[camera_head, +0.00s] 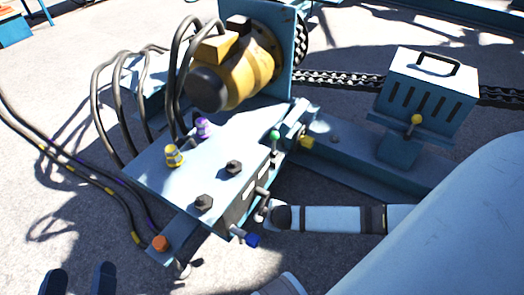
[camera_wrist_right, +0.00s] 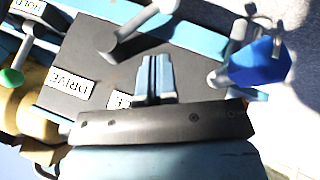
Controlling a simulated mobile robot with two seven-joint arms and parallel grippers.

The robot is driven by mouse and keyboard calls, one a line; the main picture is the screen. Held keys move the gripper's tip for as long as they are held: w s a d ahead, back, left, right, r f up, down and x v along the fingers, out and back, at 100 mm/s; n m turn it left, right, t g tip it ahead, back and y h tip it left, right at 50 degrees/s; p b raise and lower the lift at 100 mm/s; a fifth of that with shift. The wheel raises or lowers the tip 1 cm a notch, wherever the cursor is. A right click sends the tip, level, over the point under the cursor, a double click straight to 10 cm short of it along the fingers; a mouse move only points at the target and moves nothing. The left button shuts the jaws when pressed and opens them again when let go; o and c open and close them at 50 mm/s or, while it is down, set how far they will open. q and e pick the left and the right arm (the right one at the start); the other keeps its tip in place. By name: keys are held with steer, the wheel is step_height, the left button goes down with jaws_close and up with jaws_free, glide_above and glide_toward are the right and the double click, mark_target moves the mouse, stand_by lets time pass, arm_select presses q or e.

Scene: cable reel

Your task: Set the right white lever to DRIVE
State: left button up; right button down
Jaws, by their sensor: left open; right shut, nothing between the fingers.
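The blue control box (camera_head: 215,170) stands in the middle of the head view, with short levers on its front side. In the right wrist view a pale lever (camera_wrist_right: 143,32) crosses the dark panel (camera_wrist_right: 98,45), just beyond my fingers. A DRIVE label (camera_wrist_right: 71,82) is left of the fingers; a second label (camera_wrist_right: 122,101) is partly hidden by my gripper. A HOLD label (camera_wrist_right: 27,8) is at the top left. My right gripper (camera_wrist_right: 154,72) is shut and empty, close over the panel. My left gripper (camera_head: 76,280) is open, at the bottom left, away from the box.
A blue knob (camera_head: 252,239) and green knob (camera_head: 274,135) stick out near the box's front side. A yellow motor (camera_head: 235,75) with thick hoses stands behind. A vented box (camera_head: 425,90) is at the right.

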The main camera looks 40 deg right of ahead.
arm_select(q)
steer(key=shift+d, duration=0.15)
arm_select(e)
steer(key=shift+s+a+f+y, duration=0.2)
steer(key=shift+s+f, duration=0.15)
steer(key=shift+s, duration=0.2)
steer(key=shift+s+a+f+y, duration=0.1)
steer(key=shift+s+f+y, duration=0.1)
steer(key=shift+s+f, duration=0.25)
steer(key=shift+s+r, duration=0.1)
arm_select(q)
step_height(320, 180, down, 6)
steer(key=m+g+b, duration=0.1)
steer(key=b, duration=0.4)
steer(key=shift+w+m+g+b, duration=0.3)
steer(key=shift+w+g, duration=0.05)
steer(key=shift+g, duration=0.05)
arm_select(e)
steer(key=x, duration=1)
arm_select(q)
steer(key=shift+r, duration=0.1)
arm_select(e)
steer(key=shift+s+d, duration=0.1)
steer(key=shift+s, duration=0.1)
